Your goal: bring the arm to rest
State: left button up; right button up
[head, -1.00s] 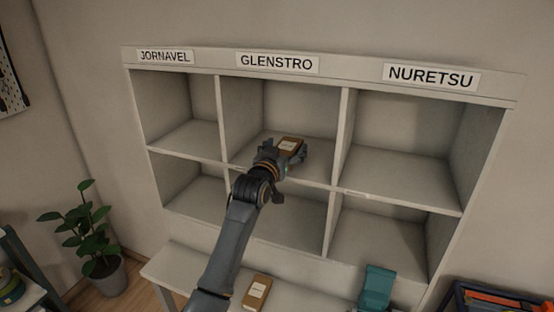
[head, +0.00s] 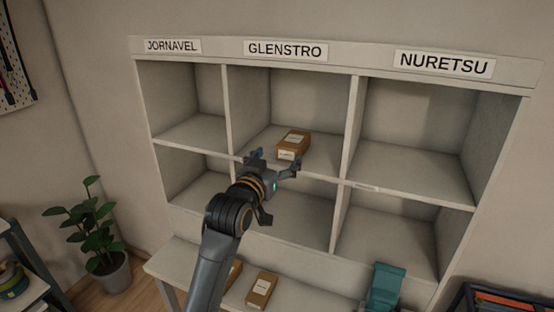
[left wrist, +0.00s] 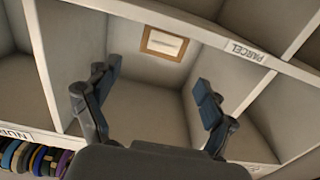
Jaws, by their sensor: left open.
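My left gripper (head: 276,164) is open and empty, in front of the shelf unit's middle column. Its two fingers are spread apart in the left wrist view (left wrist: 157,85). A brown box with a pale label (head: 292,145) sits in the upper middle compartment, under the GLENSTRO sign (head: 286,49). It also shows beyond the fingers in the left wrist view (left wrist: 163,43), apart from them. My right gripper is not in view.
The shelf unit (head: 345,182) has other empty compartments. Below, a brown box (head: 260,289) and another partly hidden by my arm (head: 234,271) lie on the ledge, with a teal object (head: 385,286) to the right. A potted plant (head: 98,230) stands left.

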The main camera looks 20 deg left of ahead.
pick_arm(q)
jog(key=s+d+f+g, duration=0.1)
jog(key=s+f+g, duration=0.3)
jog(key=s+f, duration=0.55)
jog(key=s+d+f+g, duration=0.1)
jog(key=s+f+g, duration=0.35)
jog(key=f, duration=0.85)
jog(key=s+f+m+g, duration=0.1)
jog(key=s+f+g, duration=0.35)
jog(key=s, duration=0.75)
jog(key=s+f+m+g, duration=0.1)
jog(key=s+f, duration=0.6)
jog(key=s, duration=0.6)
notch_tip(320, 180, down, 28)
jog(key=s+g+b, duration=0.2)
jog(key=b, duration=0.1)
jog(key=s+a+f+g+b, duration=0.1)
jog(key=s+a+f+b, duration=0.1)
jog(key=s+f, duration=1.4)
notch_tip(320, 180, down, 3)
jog(key=shift+s+f+y, duration=0.1)
jog(key=shift+s+y, duration=0.2)
jog(key=shift+s, duration=0.05)
